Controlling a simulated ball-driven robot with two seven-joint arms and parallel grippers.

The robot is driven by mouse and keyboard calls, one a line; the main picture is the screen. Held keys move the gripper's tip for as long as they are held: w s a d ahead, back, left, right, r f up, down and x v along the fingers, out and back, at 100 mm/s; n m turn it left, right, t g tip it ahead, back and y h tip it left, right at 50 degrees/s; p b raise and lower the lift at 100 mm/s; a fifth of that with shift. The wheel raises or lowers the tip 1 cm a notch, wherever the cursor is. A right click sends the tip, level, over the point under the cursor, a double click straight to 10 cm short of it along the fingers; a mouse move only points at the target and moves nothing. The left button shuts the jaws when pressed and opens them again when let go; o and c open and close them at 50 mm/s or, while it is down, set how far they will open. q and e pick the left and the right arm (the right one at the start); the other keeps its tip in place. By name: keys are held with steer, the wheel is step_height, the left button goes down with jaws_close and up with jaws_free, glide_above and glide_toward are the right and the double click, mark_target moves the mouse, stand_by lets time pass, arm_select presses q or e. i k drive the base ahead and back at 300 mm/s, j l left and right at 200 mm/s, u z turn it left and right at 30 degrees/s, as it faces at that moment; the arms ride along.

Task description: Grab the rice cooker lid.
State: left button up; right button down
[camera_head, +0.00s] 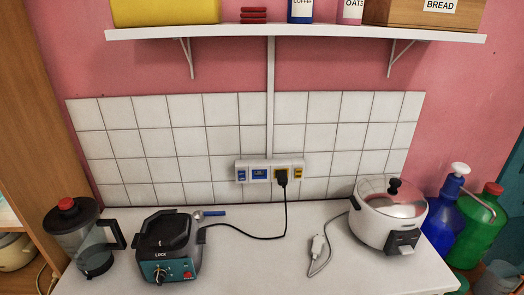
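The rice cooker (385,228) is white and stands at the right end of the white counter. Its lid (392,202) looks like glass with a pale rim and rests on top of the cooker. A black knob (394,186) stands up from the lid's middle. Neither of my grippers shows in the head view, so their positions relative to the lid cannot be seen.
A blender jug (90,240) and a teal-and-black appliance (168,250) stand at the left on the counter (255,268). A loose white plug (317,246) lies left of the cooker. Blue (443,212) and green (477,225) bottles stand right. A shelf (300,32) hangs above.

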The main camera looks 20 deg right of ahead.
mark_target(388, 195)
steer(key=l+z, duration=0.1)
steer(key=z, duration=0.85)
steer(key=l+z, duration=0.15)
steer(key=z, duration=0.35)
